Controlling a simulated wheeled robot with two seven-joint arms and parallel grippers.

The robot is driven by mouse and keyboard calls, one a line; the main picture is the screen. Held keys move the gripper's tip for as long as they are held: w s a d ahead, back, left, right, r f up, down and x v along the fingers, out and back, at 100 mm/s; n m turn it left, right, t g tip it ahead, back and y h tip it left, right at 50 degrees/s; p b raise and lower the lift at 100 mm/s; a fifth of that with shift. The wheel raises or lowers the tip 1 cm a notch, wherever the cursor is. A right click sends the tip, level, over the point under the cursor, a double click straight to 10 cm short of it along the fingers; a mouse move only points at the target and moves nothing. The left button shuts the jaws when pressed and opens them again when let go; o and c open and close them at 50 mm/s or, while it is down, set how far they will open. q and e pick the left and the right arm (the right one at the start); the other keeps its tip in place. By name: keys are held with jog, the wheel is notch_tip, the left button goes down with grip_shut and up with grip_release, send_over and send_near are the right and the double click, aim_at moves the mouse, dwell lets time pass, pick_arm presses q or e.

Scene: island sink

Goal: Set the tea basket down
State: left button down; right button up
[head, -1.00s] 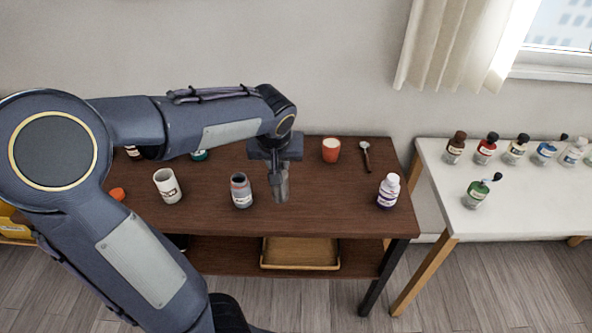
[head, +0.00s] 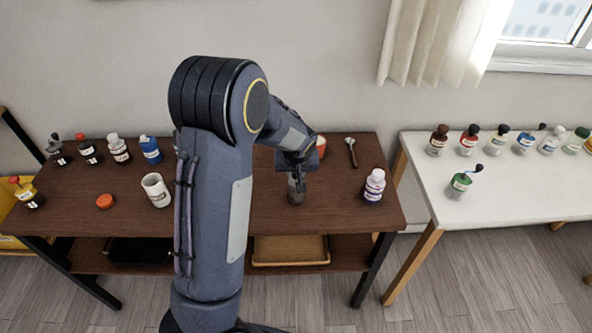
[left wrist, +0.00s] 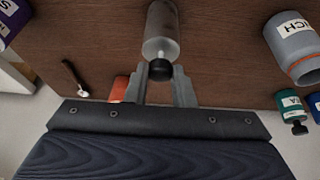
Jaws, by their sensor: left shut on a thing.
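The tea basket appears to be the grey, translucent cylinder with a black knob (left wrist: 160,40) in the left wrist view. In the head view its grey body (head: 295,195) shows low over the dark table. My left gripper (head: 296,181) points down and is shut on it. In the left wrist view the two fingers (left wrist: 160,90) flank its knob end. The cylinder looks close to upright at the tabletop. I cannot tell whether its base touches the wood. My right gripper is not in view.
The dark table (head: 250,220) holds an orange cup (head: 321,144), a spoon (head: 351,150), a purple-labelled white bottle (head: 374,187), a white cup (head: 156,190) and an orange lid (head: 104,201). A white table (head: 520,190) is at right.

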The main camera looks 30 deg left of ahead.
pick_arm(q)
jog(key=shift+f, duration=0.2)
jog(key=c, duration=1.2)
grip_release()
jog(key=shift+r, duration=0.1)
jog(key=shift+c, duration=0.2)
jog(key=shift+s+d+r, duration=0.1)
jog(key=shift+r, duration=0.3)
jog(key=v, duration=1.1)
jog(key=s+d+r+m+t+h, duration=0.1)
jog(key=s+d+m+h, duration=0.1)
jog(key=s, duration=1)
jog(key=s+d+r+m+h, duration=0.1)
jog(key=s+d+h, duration=0.3)
jog(key=s, duration=0.9)
jog(key=d+m, duration=0.1)
jog(key=d, duration=0.1)
jog(key=shift+d+r+m+t+b, duration=0.3)
jog(key=shift+m+t+b, duration=0.1)
